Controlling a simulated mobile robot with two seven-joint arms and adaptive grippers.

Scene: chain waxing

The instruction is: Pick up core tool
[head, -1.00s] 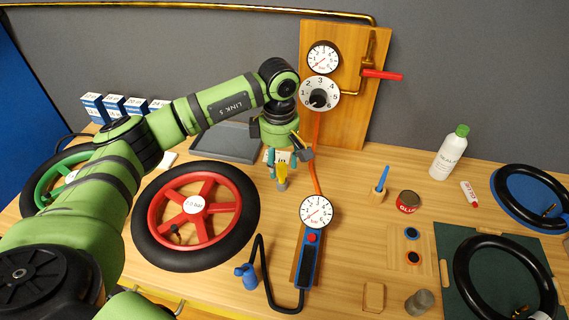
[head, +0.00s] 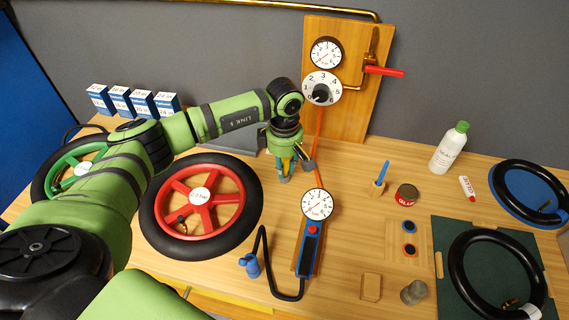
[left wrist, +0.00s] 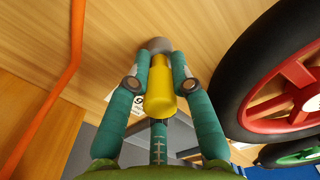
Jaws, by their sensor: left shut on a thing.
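The core tool, a small yellow-handled piece with a grey end, shows in the left wrist view (left wrist: 160,88) between the teal fingers of my left gripper. My left gripper (head: 285,172) is shut on its yellow handle, just above the bench behind the pressure gauge. In the head view the fingers hide most of the tool. Whether its grey end touches the bench is hard to tell. My right gripper is not in view.
A red-rimmed wheel (head: 248,211) lies left of my left gripper. The gauge (head: 317,204) with its black hose stands in front. The wooden gauge board (head: 351,110) rises behind. A grey tray (head: 238,148) is partly hidden by my arm.

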